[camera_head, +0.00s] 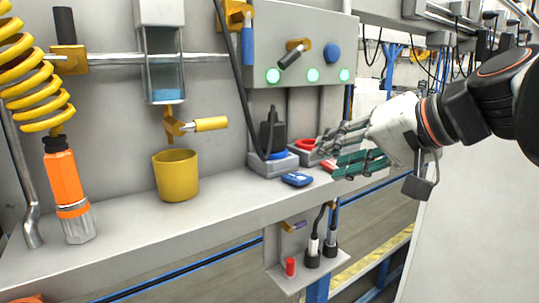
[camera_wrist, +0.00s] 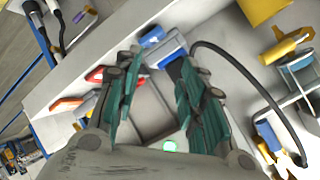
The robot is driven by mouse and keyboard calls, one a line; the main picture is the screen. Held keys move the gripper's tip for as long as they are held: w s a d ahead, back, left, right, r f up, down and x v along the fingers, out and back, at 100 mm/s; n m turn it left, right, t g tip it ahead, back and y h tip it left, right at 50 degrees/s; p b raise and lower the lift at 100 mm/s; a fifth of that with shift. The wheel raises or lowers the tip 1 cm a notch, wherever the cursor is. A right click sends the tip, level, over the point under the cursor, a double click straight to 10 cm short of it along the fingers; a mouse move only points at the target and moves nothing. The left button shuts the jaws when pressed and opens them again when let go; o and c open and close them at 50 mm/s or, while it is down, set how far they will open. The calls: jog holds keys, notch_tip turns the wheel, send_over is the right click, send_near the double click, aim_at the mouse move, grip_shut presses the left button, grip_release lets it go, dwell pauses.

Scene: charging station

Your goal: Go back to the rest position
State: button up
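My gripper (camera_head: 332,156) is at the right end of the grey shelf, in front of the wall panel's lower right side. Its green-padded fingers are spread apart, with no object seen between them. In the wrist view the gripper (camera_wrist: 157,78) also shows open, with a grey frame and a green light behind the gap. A black plug (camera_head: 272,137) stands upright in a grey holder left of the gripper. A blue object (camera_head: 297,179) lies on the shelf near the fingers. A red ring-shaped part (camera_head: 306,144) sits behind them, partly hidden.
The panel (camera_head: 302,47) carries green lights and a black-handled lever (camera_head: 293,55). A yellow cup (camera_head: 176,176) and an orange tool (camera_head: 66,185) stand on the shelf (camera_head: 135,226) further left. A black cable hangs by the plug. A small lower shelf (camera_head: 290,275) holds black connectors.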

jog(key=s+d+f+h+b, duration=0.2)
jog(key=f+b, duration=0.6)
jog(key=f, duration=1.1)
jog(key=s+d+f+n+g+h+b, duration=0.1)
jog(key=s+d+f+h+b, duration=0.2)
jog(key=f+b, duration=0.6)
jog(key=s+d+f+n+g+h+b, duration=0.1)
jog(key=s+f+b, duration=0.4)
jog(key=f, duration=2.3)
jog(key=d+h+b, duration=0.1)
jog(key=d+b, duration=0.1)
jog(key=b, duration=0.1)
jog(key=shift+s+f+h, duration=0.15)
jog(key=shift+f+h, duration=0.15)
jog(key=shift+f, duration=0.05)
